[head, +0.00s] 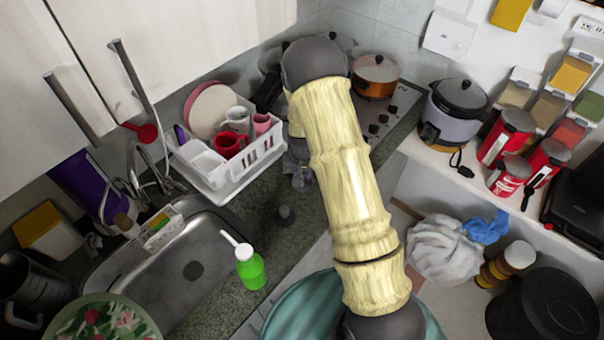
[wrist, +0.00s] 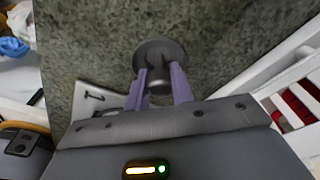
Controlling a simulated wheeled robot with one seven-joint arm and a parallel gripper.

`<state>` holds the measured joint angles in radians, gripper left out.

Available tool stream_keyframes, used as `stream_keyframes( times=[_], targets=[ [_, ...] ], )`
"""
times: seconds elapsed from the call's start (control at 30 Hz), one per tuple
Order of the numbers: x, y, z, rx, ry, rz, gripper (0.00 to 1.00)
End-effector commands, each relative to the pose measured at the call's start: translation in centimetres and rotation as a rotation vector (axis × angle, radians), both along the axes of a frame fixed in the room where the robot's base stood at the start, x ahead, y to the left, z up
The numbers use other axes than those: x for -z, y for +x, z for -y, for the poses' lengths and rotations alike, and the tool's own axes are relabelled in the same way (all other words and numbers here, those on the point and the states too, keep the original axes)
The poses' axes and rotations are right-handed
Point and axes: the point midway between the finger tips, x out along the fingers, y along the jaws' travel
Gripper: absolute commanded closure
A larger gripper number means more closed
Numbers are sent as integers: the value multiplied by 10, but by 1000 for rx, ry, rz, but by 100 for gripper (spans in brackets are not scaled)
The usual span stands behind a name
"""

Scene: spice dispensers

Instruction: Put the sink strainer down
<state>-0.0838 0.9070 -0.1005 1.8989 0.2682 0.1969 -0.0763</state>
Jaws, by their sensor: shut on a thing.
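The sink strainer (wrist: 160,55) is a dark round disc with a small knob. In the wrist view it lies just beyond my gripper (wrist: 159,88), whose two purple fingers are closed on its knob. My arm covers much of the gripper in that view. I cannot tell whether the strainer touches the counter.
The metal sink (head: 165,290) with its drain lies to the left. A green soap bottle (head: 250,270) stands at its right edge. The white dish rack (head: 232,180) with cups is close behind. Some bare counter surrounds the strainer.

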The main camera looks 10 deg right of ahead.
Motion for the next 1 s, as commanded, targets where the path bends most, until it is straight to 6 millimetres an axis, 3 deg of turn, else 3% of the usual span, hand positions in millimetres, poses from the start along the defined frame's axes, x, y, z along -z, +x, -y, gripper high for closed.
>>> stream_keyframes(
  times=[0.03, 0.13, 0.57, 1.0],
  targets=[
    [2, 0, 0, 0, 0, 0, 74],
    [1, 0, 0, 0, 0, 0, 55],
    [-5, 0, 0, 0, 0, 1, 55],
    [-63, -8, -1, 0, 0, 5, 55]
  ],
)
